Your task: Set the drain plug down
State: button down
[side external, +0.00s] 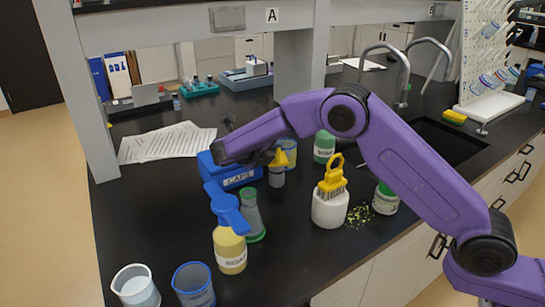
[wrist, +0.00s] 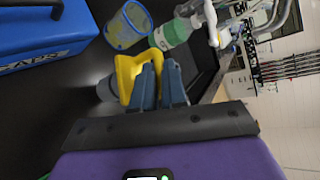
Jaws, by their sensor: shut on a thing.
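The drain plug, a grey stopper with a yellow handle, shows in the side view (side external: 277,178) and in the wrist view (wrist: 108,88). My gripper (side external: 270,157) is shut on its yellow handle, with the grey part hanging below. In the wrist view my two blue-grey fingers (wrist: 160,80) stand against the yellow handle. The plug is beside the blue CAPS box (side external: 236,176), over the black bench. I cannot tell whether its underside touches the bench. My arm partly hides the handle from the side.
A blue-rimmed tumbler (wrist: 128,26) and a green-topped bottle (side external: 324,147) stand close behind. The sink (side external: 440,140) is right.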

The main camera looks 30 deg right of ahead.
jog(key=shift+f, duration=1.6)
jog(key=c, duration=1.2)
grip_release()
jog(key=shift+s+a+r, duration=0.1)
jog(key=shift+a+r, duration=0.15)
jog(key=shift+v, duration=3.5)
jog(key=shift+s, duration=0.1)
